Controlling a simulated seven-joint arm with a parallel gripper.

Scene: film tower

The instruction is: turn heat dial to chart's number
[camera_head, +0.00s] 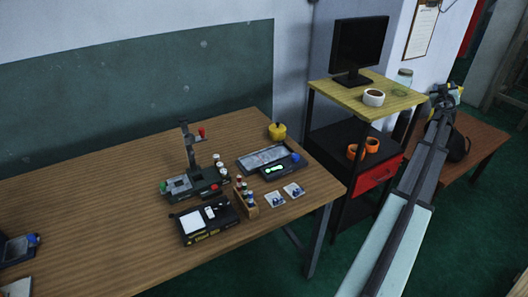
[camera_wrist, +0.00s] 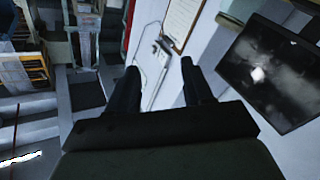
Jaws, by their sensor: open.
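My gripper (camera_head: 446,92) is raised at the right, near the shelf stand and far from the wooden table. In the wrist view my gripper (camera_wrist: 160,68) has its two dark fingers apart with nothing between them. A framed paper chart (camera_head: 423,28) hangs on the wall at the upper right; it also shows in the wrist view (camera_wrist: 183,18). Its writing is too small to read. On the table is a shallow tray unit (camera_head: 253,163) with a blue knob (camera_head: 295,157) and a green-lit panel (camera_head: 275,169). I cannot tell which knob is the heat dial, nor its setting.
A tower device (camera_head: 187,148) with red knobs, a black box (camera_head: 205,222), a bottle rack (camera_head: 245,200) and a yellow pot (camera_head: 277,131) crowd the table's right half. The shelf stand (camera_head: 340,91) carries a monitor (camera_head: 360,45) and white cup (camera_head: 373,97). The table's left middle is clear.

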